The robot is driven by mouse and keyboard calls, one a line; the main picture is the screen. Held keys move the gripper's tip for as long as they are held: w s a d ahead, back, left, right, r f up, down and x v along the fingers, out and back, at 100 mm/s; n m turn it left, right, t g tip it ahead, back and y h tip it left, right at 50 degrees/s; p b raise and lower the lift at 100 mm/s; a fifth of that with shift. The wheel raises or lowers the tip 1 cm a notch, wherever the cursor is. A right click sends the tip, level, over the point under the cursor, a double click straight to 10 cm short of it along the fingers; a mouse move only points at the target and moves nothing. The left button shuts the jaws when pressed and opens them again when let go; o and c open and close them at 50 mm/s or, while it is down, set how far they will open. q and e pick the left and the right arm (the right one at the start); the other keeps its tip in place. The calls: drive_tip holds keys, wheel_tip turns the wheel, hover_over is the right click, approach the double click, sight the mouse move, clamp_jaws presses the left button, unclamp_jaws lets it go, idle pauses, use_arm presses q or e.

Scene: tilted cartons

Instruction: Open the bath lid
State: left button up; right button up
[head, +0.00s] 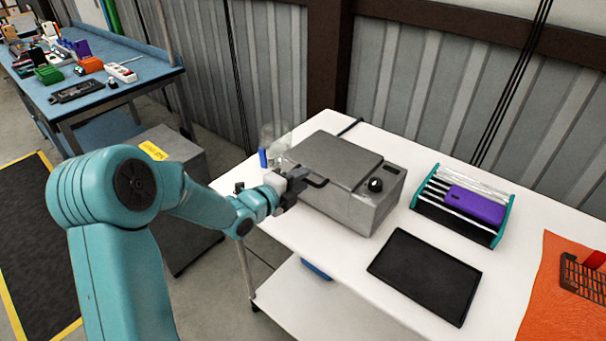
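The bath (362,212) is a grey metal box with a dark knob on its front, standing on the white table. Its grey lid (335,158) lies flat and closed on top. A dark handle (316,183) sticks out at the lid's front left edge. My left gripper (299,182) is at this handle, at the bath's left front corner. The fingers are small and dark against the handle, so I cannot tell whether they are closed around it or just beside it. My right gripper is not in view.
A black tray (425,275) lies in front of the bath. A rack (436,212) with a purple item (475,205) stands to the right. A clear bottle with a blue part (263,157) is behind my gripper. An orange mat (548,290) lies far right.

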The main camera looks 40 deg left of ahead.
use_arm(q)
drive_tip(key=shift+x, duration=0.9)
drive_tip(key=shift+s, duration=0.15)
clamp_jaws()
drive_tip(key=shift+r, duration=0.1)
